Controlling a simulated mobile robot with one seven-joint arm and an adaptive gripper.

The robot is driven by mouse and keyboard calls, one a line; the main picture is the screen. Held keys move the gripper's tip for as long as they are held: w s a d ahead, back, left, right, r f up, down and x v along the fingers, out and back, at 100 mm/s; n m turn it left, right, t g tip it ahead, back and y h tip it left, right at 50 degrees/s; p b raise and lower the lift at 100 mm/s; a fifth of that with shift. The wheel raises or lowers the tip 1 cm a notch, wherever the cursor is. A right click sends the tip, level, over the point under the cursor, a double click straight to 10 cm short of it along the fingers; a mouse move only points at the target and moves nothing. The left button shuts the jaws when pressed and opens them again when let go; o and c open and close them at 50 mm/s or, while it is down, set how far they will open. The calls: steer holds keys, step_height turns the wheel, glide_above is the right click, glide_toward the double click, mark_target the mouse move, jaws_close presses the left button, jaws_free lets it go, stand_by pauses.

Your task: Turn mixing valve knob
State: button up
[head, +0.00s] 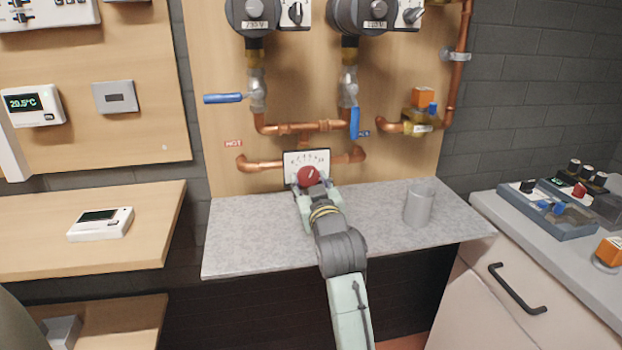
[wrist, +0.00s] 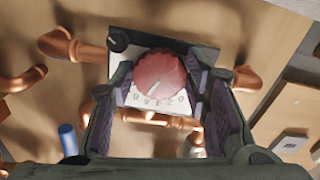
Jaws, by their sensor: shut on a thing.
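The mixing valve knob (head: 309,176) is red and round, in front of a white dial plate (head: 306,158) between the hot and cold copper pipes. My gripper (head: 309,184) reaches it from the front, just above the grey counter. In the wrist view the knob (wrist: 160,75) sits between the two fingertips of my gripper (wrist: 158,82), with a pale pointer line on its face. The dial plate's numbers (wrist: 160,99) show upside down there. My gripper is shut on the knob. The exact finger contact is partly hidden in the head view.
A grey cup (head: 419,204) stands on the counter (head: 250,235) to the right of my arm. Blue-handled valves (head: 223,98) and copper pipes (head: 262,164) are above and beside the knob. The counter's left part is clear.

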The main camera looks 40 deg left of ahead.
steer(key=o, duration=1.2)
steer(key=v, duration=1.2)
